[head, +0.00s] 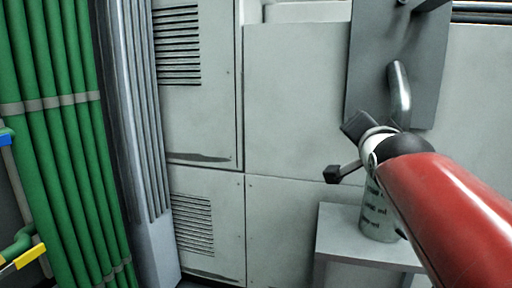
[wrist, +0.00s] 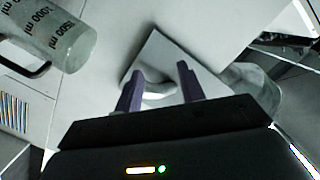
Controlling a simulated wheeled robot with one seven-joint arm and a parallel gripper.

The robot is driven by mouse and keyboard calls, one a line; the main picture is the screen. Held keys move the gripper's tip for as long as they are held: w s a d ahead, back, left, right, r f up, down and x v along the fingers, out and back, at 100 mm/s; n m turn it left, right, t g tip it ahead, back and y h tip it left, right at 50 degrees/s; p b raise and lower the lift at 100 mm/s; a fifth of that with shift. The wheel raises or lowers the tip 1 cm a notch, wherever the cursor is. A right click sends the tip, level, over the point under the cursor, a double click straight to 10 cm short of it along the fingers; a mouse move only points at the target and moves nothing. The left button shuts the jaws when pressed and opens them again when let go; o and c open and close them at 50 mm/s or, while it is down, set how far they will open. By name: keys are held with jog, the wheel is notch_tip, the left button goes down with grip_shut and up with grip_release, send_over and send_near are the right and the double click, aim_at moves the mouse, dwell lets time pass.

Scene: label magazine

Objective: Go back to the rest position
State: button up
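My gripper (wrist: 160,80) shows in the wrist view with its two purple fingers apart and nothing visibly held between them. Beyond the fingers is a grey plate (wrist: 152,58) with a curved metal part low on it, partly hidden by the fingers. In the head view my red arm reaches in from the right, and its end is in front of the wall. The fingers cannot be made out clearly there.
A clear measuring jug (head: 375,212) stands on a grey box (head: 340,232), partly behind my arm; it also shows in the wrist view (wrist: 55,35). A wall plate (head: 378,62) carries a bent metal pipe (head: 399,92). Green pipes (head: 60,140) run at the left.

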jog(key=s+a+f+n+g+y, duration=0.1)
jog(key=s+a+f+n+g, duration=0.1)
jog(key=s+f, duration=0.5)
jog(key=s+a+f+n+g+y+p, duration=0.1)
jog(key=s+a+f+n+g, duration=0.1)
jog(key=s+f+n+g, duration=0.3)
jog(key=s+a+f+n+g+y+p, duration=0.1)
jog(key=s+a+f+n+g, duration=0.1)
jog(key=s+f, duration=0.8)
notch_tip(320, 180, down, 5)
jog(key=shift+s+r+n+g, duration=0.15)
jog(key=shift+s+n+g, duration=0.1)
jog(key=shift+n+g, duration=0.65)
